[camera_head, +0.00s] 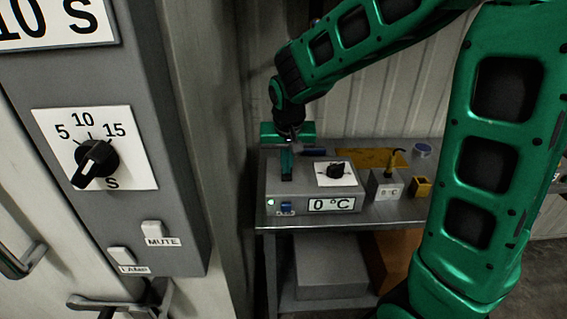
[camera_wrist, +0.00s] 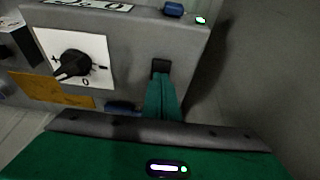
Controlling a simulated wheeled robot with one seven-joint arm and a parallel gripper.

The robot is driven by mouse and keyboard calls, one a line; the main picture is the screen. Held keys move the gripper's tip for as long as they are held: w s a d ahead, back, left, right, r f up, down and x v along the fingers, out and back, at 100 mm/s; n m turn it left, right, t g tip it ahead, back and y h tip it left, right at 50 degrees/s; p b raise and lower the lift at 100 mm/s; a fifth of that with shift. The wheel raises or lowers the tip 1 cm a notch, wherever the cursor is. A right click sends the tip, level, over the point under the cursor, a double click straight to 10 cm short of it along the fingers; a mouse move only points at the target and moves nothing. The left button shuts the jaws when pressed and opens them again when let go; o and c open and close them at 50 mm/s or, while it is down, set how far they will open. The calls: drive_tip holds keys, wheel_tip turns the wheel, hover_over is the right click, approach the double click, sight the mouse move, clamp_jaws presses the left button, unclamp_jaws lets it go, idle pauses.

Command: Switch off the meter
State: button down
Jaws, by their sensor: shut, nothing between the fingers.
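A grey box (camera_head: 312,188) on the bench has a dial knob (camera_head: 337,171) on a white plate, a "0 °C" label, a small blue part (camera_head: 286,208) and a lit light (camera_head: 270,202) on its front. I cannot tell whether this box or the small box beside it is the meter. My gripper (camera_head: 287,177) is shut and empty, pointing down over the box's left part. In the wrist view, the fingertips (camera_wrist: 160,72) meet a dark patch on the box; contact is unclear. The knob (camera_wrist: 72,65) and light (camera_wrist: 200,20) show there too.
A yellow sheet (camera_head: 365,157) lies behind. A wall panel (camera_head: 185,200) with a dial is close at left. A lower shelf holds boxes.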

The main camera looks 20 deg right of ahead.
drive_tip(key=shift+s, duration=0.2)
drive_tip(key=v, duration=0.9)
drive_tip(key=shift+s+r, duration=0.2)
drive_tip(key=shift+r, duration=0.15)
drive_tip(key=shift+a, duration=0.15)
drive_tip(key=r, duration=0.4)
drive_tip(key=shift+w+r, duration=0.15)
drive_tip(key=shift+w, duration=0.2)
drive_tip(key=x, duration=1.4)
drive_tip(key=shift+s, duration=0.2)
